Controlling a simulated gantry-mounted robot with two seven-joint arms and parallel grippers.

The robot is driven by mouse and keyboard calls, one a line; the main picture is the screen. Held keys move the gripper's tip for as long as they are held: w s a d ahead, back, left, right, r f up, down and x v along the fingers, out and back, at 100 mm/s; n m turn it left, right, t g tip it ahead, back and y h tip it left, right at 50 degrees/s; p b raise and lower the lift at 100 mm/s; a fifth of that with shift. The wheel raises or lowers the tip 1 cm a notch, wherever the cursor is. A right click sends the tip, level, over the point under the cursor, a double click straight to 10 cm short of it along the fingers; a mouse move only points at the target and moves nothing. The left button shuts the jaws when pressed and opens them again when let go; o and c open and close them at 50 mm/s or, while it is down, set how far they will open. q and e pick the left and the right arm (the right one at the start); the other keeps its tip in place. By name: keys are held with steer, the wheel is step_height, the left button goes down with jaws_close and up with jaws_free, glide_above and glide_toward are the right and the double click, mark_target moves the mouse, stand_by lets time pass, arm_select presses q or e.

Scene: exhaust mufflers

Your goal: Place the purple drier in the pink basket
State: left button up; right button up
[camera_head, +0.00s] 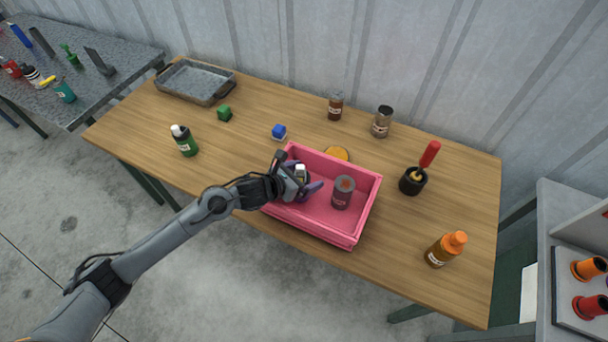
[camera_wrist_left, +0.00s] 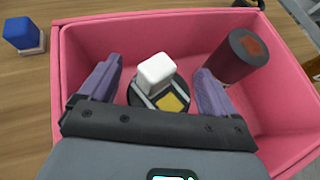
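The pink basket (camera_head: 362,225) stands near the front middle of the table; its wall also shows in the left wrist view (camera_wrist_left: 150,22). My left gripper (camera_head: 305,186) is over the left part of the basket. Its purple fingers are spread around a white-capped dark item (camera_wrist_left: 157,88) with a yellow patch, with small gaps beside it. That item appears to be in the basket. A dark, purplish can (camera_head: 342,193) with a reddish top stands at the basket's right; it also shows in the left wrist view (camera_wrist_left: 238,56). I cannot tell which is the purple drier. My right gripper is not in view.
Behind the basket are a blue cube (camera_head: 279,131), a brown jar (camera_head: 335,107) and a metal can (camera_head: 382,122). A black holder (camera_head: 412,181) with a red handle and an orange bottle (camera_head: 446,249) stand right. A green bottle (camera_head: 184,140) and grey tray (camera_head: 196,82) are left.

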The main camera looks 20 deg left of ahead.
arm_select(q)
steer(key=shift+r, duration=0.2)
steer(key=shift+s+a+r, duration=0.1)
steer(key=shift+s, duration=0.05)
steer(key=v, duration=1.1)
steer(key=shift+s+p, duration=0.3)
steer(key=shift+p, duration=0.05)
steer(key=shift+a, duration=0.1)
steer(key=shift+r, duration=0.1)
